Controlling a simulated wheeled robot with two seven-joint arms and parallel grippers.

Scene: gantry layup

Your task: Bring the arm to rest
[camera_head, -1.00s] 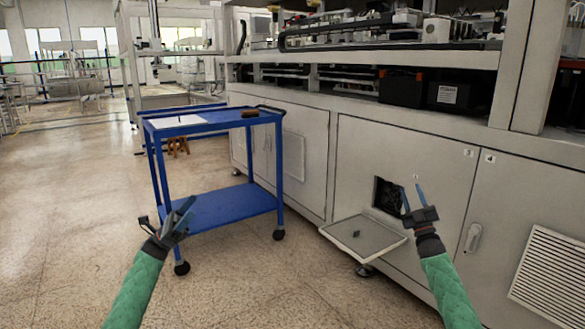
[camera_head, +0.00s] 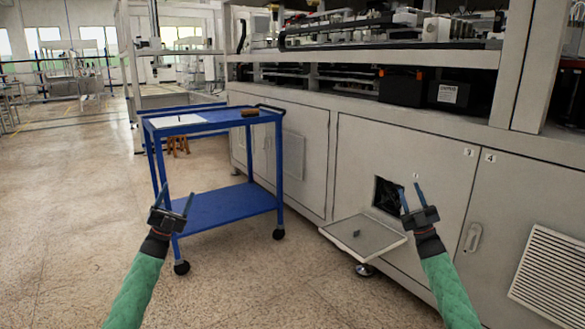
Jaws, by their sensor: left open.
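My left gripper (camera_head: 177,197) is open and empty, with its two fingers pointing up and apart. It shows in front of the blue cart's near left leg, and its green-sleeved arm comes up from the bottom left. My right gripper (camera_head: 411,188) is open with its fingers apart and nothing visible between them. It shows in front of the grey cabinet, just right of the dark square opening (camera_head: 387,195). I cannot tell how far it is from the cabinet.
A blue cart (camera_head: 225,207) stands ahead, with a white sheet (camera_head: 178,121) and a brown object (camera_head: 249,113) on top. A flap (camera_head: 372,243) hangs open below the cabinet opening, with a small dark item (camera_head: 356,233) on it. Floor at the left is clear.

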